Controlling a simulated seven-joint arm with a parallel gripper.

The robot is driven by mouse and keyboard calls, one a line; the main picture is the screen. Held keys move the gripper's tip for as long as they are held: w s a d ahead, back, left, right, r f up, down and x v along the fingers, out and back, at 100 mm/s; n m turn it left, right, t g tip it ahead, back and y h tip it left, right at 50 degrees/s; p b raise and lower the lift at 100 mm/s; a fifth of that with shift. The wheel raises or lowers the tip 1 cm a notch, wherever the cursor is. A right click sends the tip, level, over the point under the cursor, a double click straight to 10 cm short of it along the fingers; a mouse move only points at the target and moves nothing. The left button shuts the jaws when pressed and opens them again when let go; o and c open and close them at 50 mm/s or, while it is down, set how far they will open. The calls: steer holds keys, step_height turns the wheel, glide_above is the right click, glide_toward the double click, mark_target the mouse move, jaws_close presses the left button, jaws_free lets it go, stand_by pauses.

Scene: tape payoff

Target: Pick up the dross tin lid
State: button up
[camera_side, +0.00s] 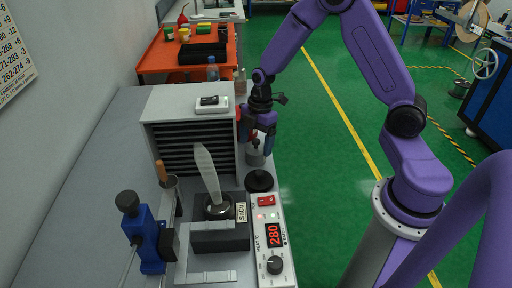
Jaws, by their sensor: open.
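My gripper (257,145) points down at the right edge of the grey bench, beside the louvred grey cabinet. Its jaws are open, one on each side of a small knobbed top that looks like the tin lid (255,143). The lid sits on a small silvery tin (256,158), which stands upright just below the fingers. The jaws partly hide the lid, and I cannot tell whether they touch it.
A black round piece (259,181) lies in front of the tin. Nearer are a solder pot (218,208) with a pale paddle, a control box (272,240) reading 280 and a blue clamp (148,238). The louvred cabinet (180,102) stands left of my gripper. Green floor lies right.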

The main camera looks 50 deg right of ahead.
steer(key=c, duration=0.8)
steer(key=shift+r, duration=0.1)
